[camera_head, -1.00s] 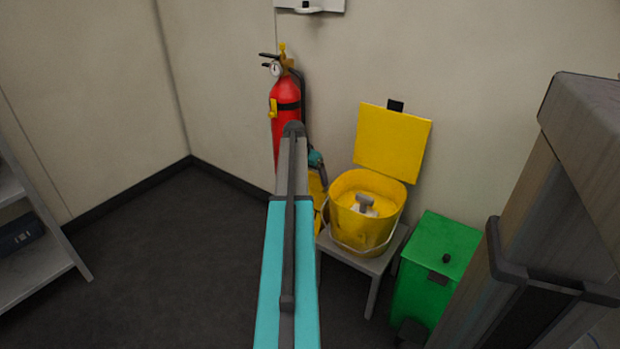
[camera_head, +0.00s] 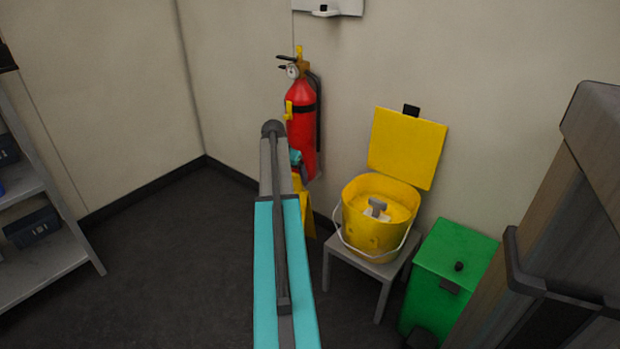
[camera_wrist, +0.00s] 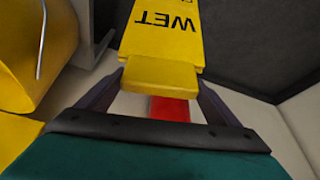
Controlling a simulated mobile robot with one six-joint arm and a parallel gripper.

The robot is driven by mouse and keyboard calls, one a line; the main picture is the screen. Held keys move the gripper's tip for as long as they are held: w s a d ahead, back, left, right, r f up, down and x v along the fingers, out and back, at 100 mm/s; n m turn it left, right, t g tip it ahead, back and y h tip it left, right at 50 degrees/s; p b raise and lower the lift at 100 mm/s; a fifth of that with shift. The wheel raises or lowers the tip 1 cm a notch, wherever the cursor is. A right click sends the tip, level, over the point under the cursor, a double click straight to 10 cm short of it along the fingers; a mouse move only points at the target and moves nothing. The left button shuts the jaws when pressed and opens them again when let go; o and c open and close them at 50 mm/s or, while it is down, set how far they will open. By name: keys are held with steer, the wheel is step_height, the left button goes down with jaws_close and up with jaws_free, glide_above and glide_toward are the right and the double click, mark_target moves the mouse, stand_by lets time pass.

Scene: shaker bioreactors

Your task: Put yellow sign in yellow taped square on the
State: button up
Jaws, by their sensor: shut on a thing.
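The yellow sign (camera_wrist: 165,35) with the black word "WET" upside down fills the upper middle of the wrist view. My gripper (camera_wrist: 160,85) is shut on the sign's end, one dark finger on each side. In the head view the yellow sign (camera_head: 305,210) shows only in part beside my arm, in front of the wall below the fire extinguisher. My gripper there is mostly hidden behind the arm. No yellow taped square shows in either view.
A red fire extinguisher (camera_head: 301,125) hangs on the wall. A yellow bucket (camera_head: 372,235) with a raised lid stands on a grey stool (camera_head: 385,268). A green bin (camera_head: 455,258) stands right of it. Shelves (camera_head: 45,250) are at left. The dark floor (camera_head: 170,270) between is clear.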

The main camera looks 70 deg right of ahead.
steer(key=w+a+r+n+t+y, duration=0.15)
steer(key=w+a+r+n, duration=0.3)
steer(key=w+a, duration=1.1)
steer(key=w+a+r+n+t, duration=0.25)
steer(key=w+a+n, duration=0.25)
steer(key=w+a, duration=1)
steer(key=w+a+r+n+y, duration=0.1)
steer(key=a+r+n, duration=0.1)
steer(key=a, duration=1.2)
steer(key=a+r+n+y, duration=0.1)
steer(key=a+n, duration=0.3)
steer(key=a, duration=1.1)
steer(key=w+a+r+n+y, duration=0.1)
steer(key=a+r+n, duration=0.2)
steer(key=a, duration=1.1)
steer(key=shift+w+a+t, duration=0.2)
steer(key=shift+w+t, duration=0.15)
steer(key=shift+t, duration=0.05)
steer(key=shift+a, duration=0.15)
